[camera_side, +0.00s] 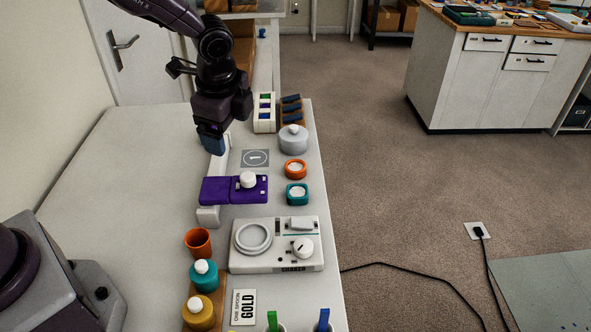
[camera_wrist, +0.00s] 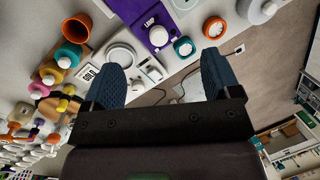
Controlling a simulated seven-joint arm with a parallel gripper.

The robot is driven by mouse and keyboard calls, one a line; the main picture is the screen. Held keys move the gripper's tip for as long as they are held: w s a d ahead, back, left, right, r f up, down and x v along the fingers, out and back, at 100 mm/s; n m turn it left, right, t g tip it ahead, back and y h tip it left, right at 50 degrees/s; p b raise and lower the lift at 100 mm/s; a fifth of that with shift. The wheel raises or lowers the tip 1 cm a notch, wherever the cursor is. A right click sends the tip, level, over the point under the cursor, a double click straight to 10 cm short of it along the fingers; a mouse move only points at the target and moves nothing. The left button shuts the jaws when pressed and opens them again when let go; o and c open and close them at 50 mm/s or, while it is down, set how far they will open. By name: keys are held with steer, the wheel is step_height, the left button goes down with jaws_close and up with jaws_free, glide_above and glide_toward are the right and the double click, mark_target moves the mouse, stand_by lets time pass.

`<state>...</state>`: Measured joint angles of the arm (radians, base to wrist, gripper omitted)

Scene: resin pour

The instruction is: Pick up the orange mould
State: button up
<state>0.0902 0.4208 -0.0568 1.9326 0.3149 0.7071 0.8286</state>
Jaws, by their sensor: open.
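The orange mould (camera_side: 295,169) is a low round orange piece with a white middle, on the right part of the bench between the grey lidded pot and the teal mould. It also shows at the upper right of the wrist view (camera_wrist: 214,28). My gripper (camera_side: 212,143) is raised above the bench, to the left of the orange mould and apart from it. In the wrist view its two blue fingers (camera_wrist: 161,78) are spread wide with nothing held between them.
The teal mould (camera_side: 297,194) stands close to the orange one, and the grey pot (camera_side: 293,138) is behind it. A purple block (camera_side: 234,189) with a white knob, a shaker (camera_side: 277,245) and an orange cup (camera_side: 198,243) stand nearby. The bench's left side is clear.

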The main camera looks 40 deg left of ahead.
steer(key=w+d+f+m+t, duration=0.1)
steer(key=w+d+f+m, duration=0.1)
steer(key=w+f+m, duration=0.7)
steer(key=m+t, duration=0.2)
steer(key=m, duration=0.7)
glide_above(296, 169)
steer(key=s+d, duration=0.2)
steer(key=s, duration=0.1)
steer(key=f, duration=0.4)
steer(key=shift+s+a+f, duration=0.15)
steer(key=shift+a+f, duration=0.1)
steer(key=shift+x, duration=2.9)
steer(key=shift+r, duration=0.1)
steer(key=c, duration=1)
